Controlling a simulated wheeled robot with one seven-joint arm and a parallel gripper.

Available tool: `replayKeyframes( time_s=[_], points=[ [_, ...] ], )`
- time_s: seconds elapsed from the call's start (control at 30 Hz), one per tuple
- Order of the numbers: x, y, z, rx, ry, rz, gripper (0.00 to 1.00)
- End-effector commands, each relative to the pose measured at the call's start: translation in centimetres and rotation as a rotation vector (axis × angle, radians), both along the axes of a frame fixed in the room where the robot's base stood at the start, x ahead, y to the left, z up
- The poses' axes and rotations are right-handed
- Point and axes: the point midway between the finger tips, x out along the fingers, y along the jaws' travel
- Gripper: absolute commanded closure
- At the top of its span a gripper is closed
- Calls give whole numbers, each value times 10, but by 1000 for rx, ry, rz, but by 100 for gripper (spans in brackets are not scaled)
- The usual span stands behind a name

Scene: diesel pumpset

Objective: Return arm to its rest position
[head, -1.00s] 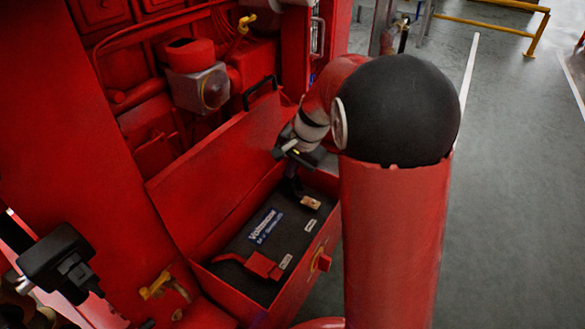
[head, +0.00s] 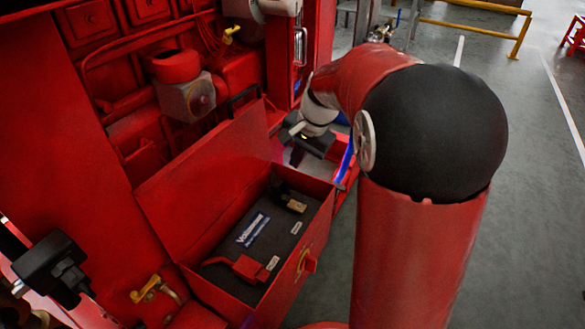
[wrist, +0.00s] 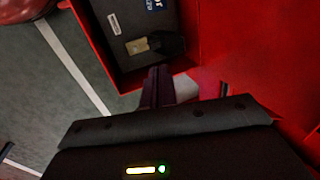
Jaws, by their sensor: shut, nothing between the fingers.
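My arm (head: 385,85) reaches forward and bends down beside the red pumpset. My gripper (head: 310,138) is above and beyond the far right end of an open red box (head: 305,240). In the wrist view my gripper (wrist: 158,85) shows its two dark fingers together, with nothing between them. The fingertips appear just outside the box wall in that view, apart from the things inside. The head view hides much of the fingers behind the wrist.
The box has a dark lining with a red tool (head: 245,268), a black tool with a tan label (head: 290,203) and small labels. Its red lid (head: 205,190) stands open against the machine. A yellow handle (head: 148,288) is near. Grey floor (head: 520,200) is clear at right.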

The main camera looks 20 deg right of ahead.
Motion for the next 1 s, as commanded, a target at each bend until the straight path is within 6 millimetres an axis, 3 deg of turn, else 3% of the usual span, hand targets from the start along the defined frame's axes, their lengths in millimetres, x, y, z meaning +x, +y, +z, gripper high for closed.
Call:
replayKeyframes(
  time_s=[0.13, 0.47, 0.57, 0.73, 0.9, 1.0],
  points=[
    [-3, -4, 21, -1, -1, 0, 100],
    [-15, -3, 37, -9, -15, 24, 100],
    [-39, 1, 53, -36, -55, 89, 100],
    [-107, 12, 81, -137, -156, 275, 100],
    [-174, 19, 89, -277, -252, 469, 100],
    [-204, 20, 87, -357, -294, 560, 100]
  ],
)
